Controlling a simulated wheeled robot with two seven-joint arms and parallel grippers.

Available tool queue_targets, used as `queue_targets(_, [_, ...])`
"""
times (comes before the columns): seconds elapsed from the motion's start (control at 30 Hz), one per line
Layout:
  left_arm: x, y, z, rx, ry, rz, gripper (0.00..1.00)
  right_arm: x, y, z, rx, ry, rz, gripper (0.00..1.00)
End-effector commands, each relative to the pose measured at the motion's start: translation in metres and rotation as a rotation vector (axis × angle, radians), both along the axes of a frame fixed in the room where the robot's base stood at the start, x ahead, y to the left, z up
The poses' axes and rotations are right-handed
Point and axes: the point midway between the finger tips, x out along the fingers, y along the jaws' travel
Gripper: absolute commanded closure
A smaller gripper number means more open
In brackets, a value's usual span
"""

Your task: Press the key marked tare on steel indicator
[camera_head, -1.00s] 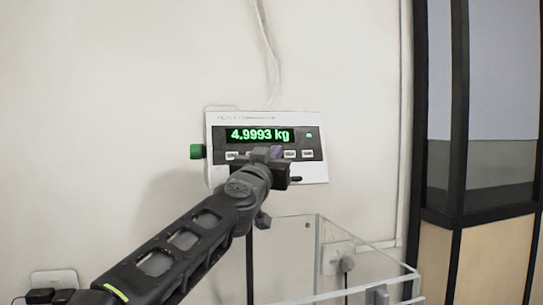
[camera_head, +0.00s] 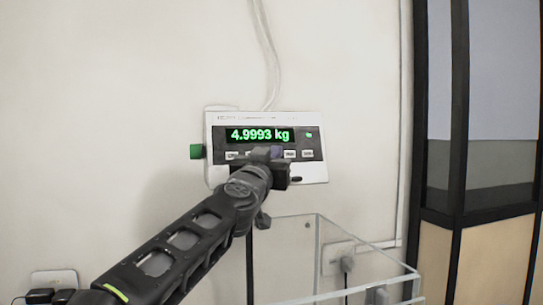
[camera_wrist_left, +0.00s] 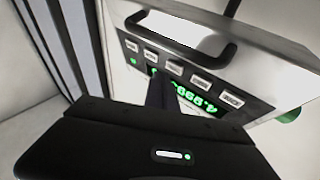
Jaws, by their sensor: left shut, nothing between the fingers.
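The steel indicator (camera_head: 311,172) hangs on the wall in the middle of the head view. Its green display (camera_head: 260,135) reads 4.9993 kg. A row of several pale keys runs below the display; their labels are too small to read for certain. My left gripper (camera_head: 266,153) is shut and empty, in front of the middle of the key row, and hides part of it. In the left wrist view the dark fingertips (camera_wrist_left: 160,92) point at the panel beside the middle keys (camera_wrist_left: 174,67). I cannot tell whether they touch a key. My right gripper is out of view.
A green knob (camera_head: 196,151) sticks out at the indicator's left side. A clear-walled box (camera_head: 318,262) stands below it to the right. A wall socket with a plug (camera_head: 346,262) shows behind the box. A dark-framed cabinet (camera_head: 459,190) stands at the right.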

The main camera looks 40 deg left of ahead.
Motion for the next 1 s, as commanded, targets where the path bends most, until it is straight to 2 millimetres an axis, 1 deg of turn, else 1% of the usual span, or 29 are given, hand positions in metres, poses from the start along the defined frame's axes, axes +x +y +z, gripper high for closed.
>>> queue_targets(0.3, [0.0003, 0.0005, -0.0002, 0.0, 0.0, 0.0, 1.0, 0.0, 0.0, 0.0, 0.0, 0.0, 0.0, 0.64])
queue_targets(0.6, [0.0047, 0.0063, -0.0021, -0.001, 0.0, -0.001, 1.0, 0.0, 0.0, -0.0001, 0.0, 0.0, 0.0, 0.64])
queue_targets(1.0, [0.0048, 0.007, -0.0022, 0.0, 0.0, 0.0, 1.0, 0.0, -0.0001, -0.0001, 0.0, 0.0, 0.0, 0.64])
